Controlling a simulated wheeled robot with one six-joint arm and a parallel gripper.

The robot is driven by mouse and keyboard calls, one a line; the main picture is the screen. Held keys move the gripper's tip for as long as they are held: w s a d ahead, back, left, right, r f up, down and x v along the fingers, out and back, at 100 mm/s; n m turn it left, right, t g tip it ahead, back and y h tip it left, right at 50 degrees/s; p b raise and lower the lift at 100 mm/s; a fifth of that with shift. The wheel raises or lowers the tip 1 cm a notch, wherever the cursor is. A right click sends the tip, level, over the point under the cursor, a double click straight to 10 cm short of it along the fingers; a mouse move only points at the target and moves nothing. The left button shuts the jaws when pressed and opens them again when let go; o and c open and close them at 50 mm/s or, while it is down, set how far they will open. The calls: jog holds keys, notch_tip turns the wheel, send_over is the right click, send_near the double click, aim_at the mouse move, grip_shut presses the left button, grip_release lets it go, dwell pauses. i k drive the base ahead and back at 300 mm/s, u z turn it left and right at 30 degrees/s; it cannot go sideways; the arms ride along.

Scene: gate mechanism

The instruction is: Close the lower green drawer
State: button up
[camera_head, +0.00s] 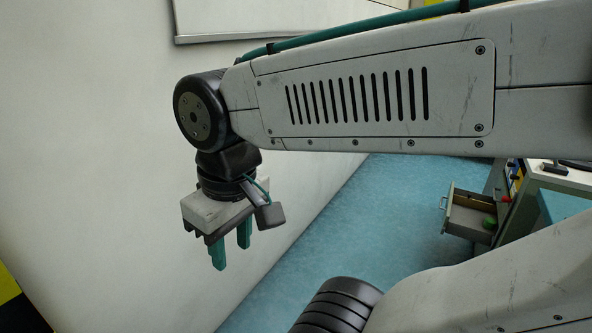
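A drawer (468,232) at the right sticks out to the left from a cabinet, open. Its outside looks grey-green and its inside brownish, with a small handle on its left-facing front. A round green thing lies inside it. My gripper (231,251) hangs at the left, pointing down, far from the drawer in the picture. Its two teal fingers stand apart with a gap between them, and nothing shows between them. My arm hides part of the cabinet, so I cannot tell how any other drawers stand.
The cabinet's worktop (560,178) holds small items at the right edge. The blue floor (385,210) is clear between the pale wall (90,150) and the drawer. A yellow and black patch (8,285) shows at the lower left. My own arm crosses the upper view.

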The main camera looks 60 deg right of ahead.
aim_at(461, 221)
jog(key=z, duration=2.2)
jog(key=i, duration=1.3)
jog(key=u, duration=0.45)
jog(key=i, duration=0.8)
jog(key=z, duration=0.6)
jog(key=i, duration=0.8)
jog(key=z, duration=0.65)
